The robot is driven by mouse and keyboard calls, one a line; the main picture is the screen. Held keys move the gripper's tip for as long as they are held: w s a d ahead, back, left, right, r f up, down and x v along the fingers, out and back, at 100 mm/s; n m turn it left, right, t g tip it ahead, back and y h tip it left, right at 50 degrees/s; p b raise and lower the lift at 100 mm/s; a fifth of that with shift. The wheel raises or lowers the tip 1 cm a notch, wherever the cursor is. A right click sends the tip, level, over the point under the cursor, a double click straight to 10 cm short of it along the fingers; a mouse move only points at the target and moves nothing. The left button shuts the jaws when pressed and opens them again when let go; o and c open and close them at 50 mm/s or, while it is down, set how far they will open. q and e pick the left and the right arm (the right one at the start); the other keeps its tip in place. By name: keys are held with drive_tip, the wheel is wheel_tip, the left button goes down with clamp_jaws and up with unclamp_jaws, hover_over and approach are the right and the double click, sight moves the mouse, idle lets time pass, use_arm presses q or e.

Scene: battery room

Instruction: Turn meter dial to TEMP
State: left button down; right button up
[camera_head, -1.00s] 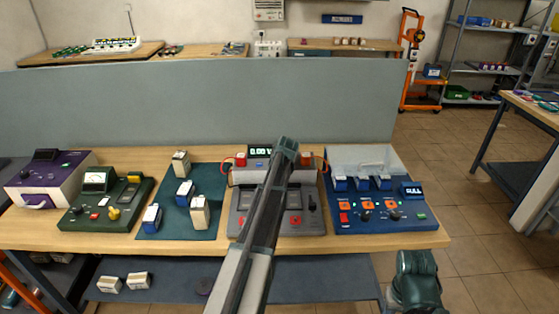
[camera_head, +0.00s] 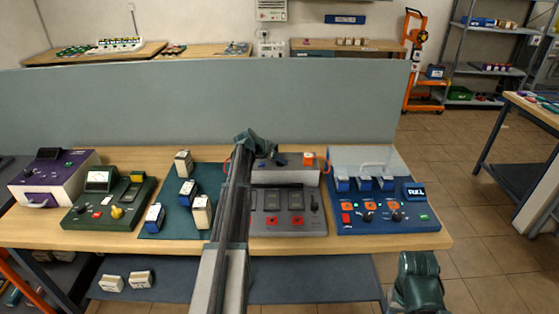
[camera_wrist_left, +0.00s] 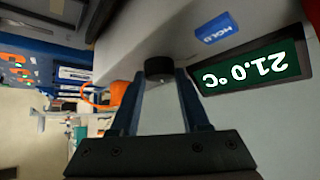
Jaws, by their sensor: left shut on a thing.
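The grey meter (camera_head: 290,178) stands on the bench, partly hidden behind my left arm in the head view. In the left wrist view, its green display (camera_wrist_left: 255,75) reads 21.0 °C, upside down in the picture. A blue HOLD button (camera_wrist_left: 215,28) sits beside the display. The black dial (camera_wrist_left: 158,68) is on the meter's face, between the fingertips of my left gripper (camera_wrist_left: 158,82), which is shut on it. The dial's pointer and markings cannot be made out.
An orange plug (camera_head: 308,158) with a cable is at the meter's right side. A blue battery unit (camera_head: 385,213) stands to the right. A teal mat (camera_head: 170,224) with several battery blocks lies to the left. A grey partition (camera_head: 200,110) runs behind the bench.

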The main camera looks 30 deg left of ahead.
use_arm(q)
drive_tip(key=shift+a+m+g+h, duration=0.2)
drive_tip(key=shift+m+g+h, duration=0.4)
drive_tip(key=shift+m+h, duration=1.1)
drive_tip(key=shift+m, duration=0.5)
drive_tip(key=shift+c, duration=2)
unclamp_jaws()
drive_tip(key=shift+y, duration=0.3)
